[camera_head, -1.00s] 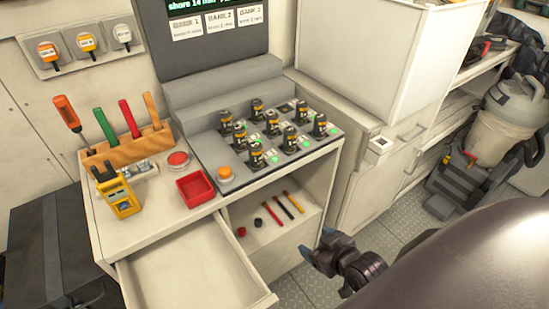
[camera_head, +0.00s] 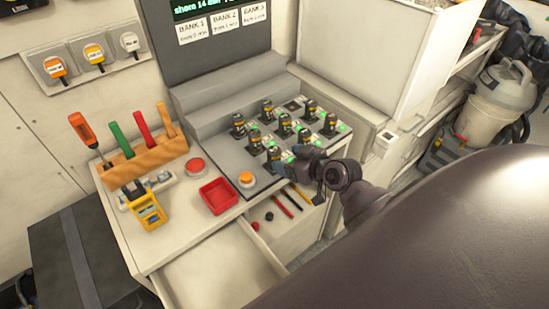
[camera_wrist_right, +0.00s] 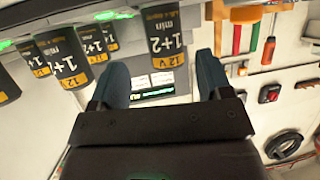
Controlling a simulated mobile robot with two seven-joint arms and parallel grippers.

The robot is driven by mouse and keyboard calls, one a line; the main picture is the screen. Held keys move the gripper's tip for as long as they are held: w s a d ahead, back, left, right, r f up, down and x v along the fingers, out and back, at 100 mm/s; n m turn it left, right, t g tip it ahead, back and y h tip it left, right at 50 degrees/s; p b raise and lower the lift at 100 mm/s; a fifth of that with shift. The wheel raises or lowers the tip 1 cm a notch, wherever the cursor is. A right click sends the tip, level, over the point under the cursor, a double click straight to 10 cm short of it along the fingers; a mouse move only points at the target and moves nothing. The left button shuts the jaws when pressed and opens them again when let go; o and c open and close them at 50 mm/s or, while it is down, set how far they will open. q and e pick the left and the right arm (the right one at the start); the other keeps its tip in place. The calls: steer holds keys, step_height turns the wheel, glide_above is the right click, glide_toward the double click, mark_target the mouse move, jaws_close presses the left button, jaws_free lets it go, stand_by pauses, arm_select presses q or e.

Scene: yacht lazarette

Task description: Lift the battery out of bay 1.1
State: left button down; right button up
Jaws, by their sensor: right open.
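Several upright dark batteries with yellow-orange bands, such as one in the front row (camera_head: 274,155), stand in the grey charging dock (camera_head: 232,165). Bay numbers are not readable, so I cannot tell which is bay 1.1. My right gripper (camera_head: 294,164) is at the dock's front edge, close to the front-row batteries, and covers part of that row. In the right wrist view, which looks upside down, the gripper (camera_wrist_right: 163,75) is open and empty. A battery labelled 12V (camera_wrist_right: 167,42) shows between and beyond its fingertips. My left gripper is not in view.
An open drawer (camera_head: 220,275) juts out below. A bank screen (camera_head: 205,45) rises behind.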

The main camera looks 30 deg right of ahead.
mark_target(280, 157)
steer(key=shift+a+x, duration=0.15)
steer(key=shift+x, duration=1.2)
steer(key=shift+a+x, duration=0.15)
steer(key=shift+x, duration=1.2)
steer(key=c, duration=1.1)
steer(key=shift+r, duration=0.15)
steer(key=shift+c, duration=0.2)
